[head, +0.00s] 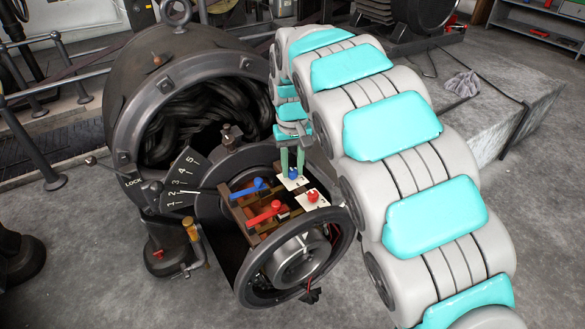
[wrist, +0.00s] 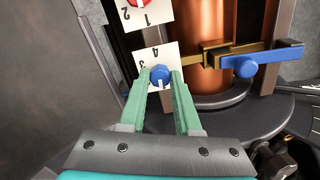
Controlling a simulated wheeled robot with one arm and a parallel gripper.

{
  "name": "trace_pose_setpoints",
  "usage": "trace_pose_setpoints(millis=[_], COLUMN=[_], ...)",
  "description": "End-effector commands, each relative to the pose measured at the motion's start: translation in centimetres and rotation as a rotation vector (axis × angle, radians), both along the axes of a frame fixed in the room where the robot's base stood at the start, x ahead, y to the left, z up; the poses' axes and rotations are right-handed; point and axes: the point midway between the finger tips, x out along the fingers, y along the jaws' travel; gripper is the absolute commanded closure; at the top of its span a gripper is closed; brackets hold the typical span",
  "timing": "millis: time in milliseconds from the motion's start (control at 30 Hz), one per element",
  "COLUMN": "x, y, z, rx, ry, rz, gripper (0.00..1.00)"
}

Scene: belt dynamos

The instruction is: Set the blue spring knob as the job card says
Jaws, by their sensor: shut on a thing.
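The blue spring knob (head: 292,174) sits on a small white number plate (wrist: 151,56) at the dynamo's open end. The knob also shows in the wrist view (wrist: 160,75). The plate carries a 3 and a 4, upside down in the wrist view. My gripper (wrist: 160,80) has its two green fingers on either side of the knob and is shut on it. The fingers hide part of the knob and plate, so I cannot tell which number it points to. I cannot make out a job card in either view.
A red knob (head: 312,196) on its own plate is close beside. A blue lever (head: 250,189) and a red lever (head: 264,212) lie left of the knobs. A scale (head: 183,180) marked LOCK and numbers is further left. My arm covers the right side.

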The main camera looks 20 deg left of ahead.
Motion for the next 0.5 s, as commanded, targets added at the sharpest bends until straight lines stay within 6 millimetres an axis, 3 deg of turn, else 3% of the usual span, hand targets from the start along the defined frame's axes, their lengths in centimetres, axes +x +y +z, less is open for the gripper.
trace_pose_setpoints(millis=[500], x=[0.03], y=[0.02], z=[0.02], rx=[0.001], ry=[-0.001], rz=[0.109], gripper=[1.0])
